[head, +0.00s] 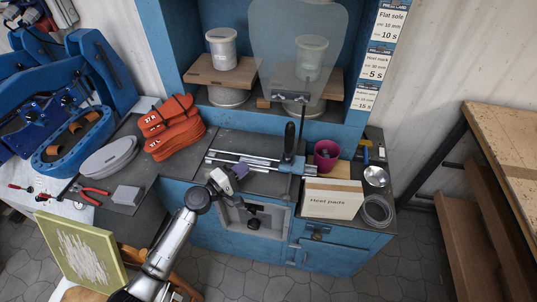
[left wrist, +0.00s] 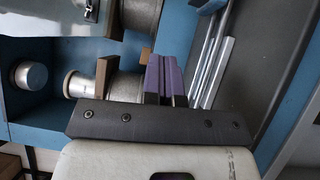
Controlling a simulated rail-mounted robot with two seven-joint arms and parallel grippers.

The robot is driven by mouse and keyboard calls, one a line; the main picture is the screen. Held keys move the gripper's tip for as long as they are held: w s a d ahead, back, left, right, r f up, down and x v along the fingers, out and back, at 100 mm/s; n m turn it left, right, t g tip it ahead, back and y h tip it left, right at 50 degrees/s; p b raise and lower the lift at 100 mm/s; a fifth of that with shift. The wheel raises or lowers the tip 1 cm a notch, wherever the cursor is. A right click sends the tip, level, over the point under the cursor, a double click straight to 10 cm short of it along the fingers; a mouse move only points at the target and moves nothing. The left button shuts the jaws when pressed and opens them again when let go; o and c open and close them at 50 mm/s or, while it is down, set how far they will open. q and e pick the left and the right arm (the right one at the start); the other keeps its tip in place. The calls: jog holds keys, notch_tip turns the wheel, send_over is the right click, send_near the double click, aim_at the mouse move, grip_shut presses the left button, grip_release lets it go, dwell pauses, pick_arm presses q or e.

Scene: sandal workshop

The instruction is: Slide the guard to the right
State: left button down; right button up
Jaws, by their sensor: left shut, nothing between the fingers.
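The guard (head: 275,45) is a clear, greyish panel in the head view, standing in front of the blue press cabinet. A bracket and thin post join it to a carriage with a black upright handle (head: 289,140). The carriage sits near the right end of the metal rails (head: 235,160); the rails also show in the left wrist view (left wrist: 212,65). My left gripper (head: 241,170) is shut and empty, its purple fingers at the rails' front, left of the handle and apart from it. The fingers also show in the left wrist view (left wrist: 164,78). My right gripper is out of view.
A maroon cup (head: 326,155) and a heel parts box (head: 332,199) stand right of the carriage. Red soles (head: 174,130) and a grey sole (head: 108,157) lie to the left. Metal cylinders sit inside the press. A wooden bench (head: 510,130) is at far right.

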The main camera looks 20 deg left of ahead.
pick_arm(q)
jog(key=b+x, duration=0.1)
jog(key=x, duration=0.8)
jog(key=shift+w+d, duration=0.1)
jog(key=shift+w, duration=0.2)
jog(key=d, duration=0.1)
jog(key=w+d, duration=0.1)
jog(key=shift+w+d+r, duration=0.1)
jog(key=shift+d+r, duration=0.1)
jog(key=shift+d, duration=0.15)
jog(key=shift+w+d, duration=0.2)
jog(key=shift+d, duration=0.4)
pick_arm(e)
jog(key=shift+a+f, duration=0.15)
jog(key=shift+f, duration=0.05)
pick_arm(q)
jog(key=shift+p, duration=0.3)
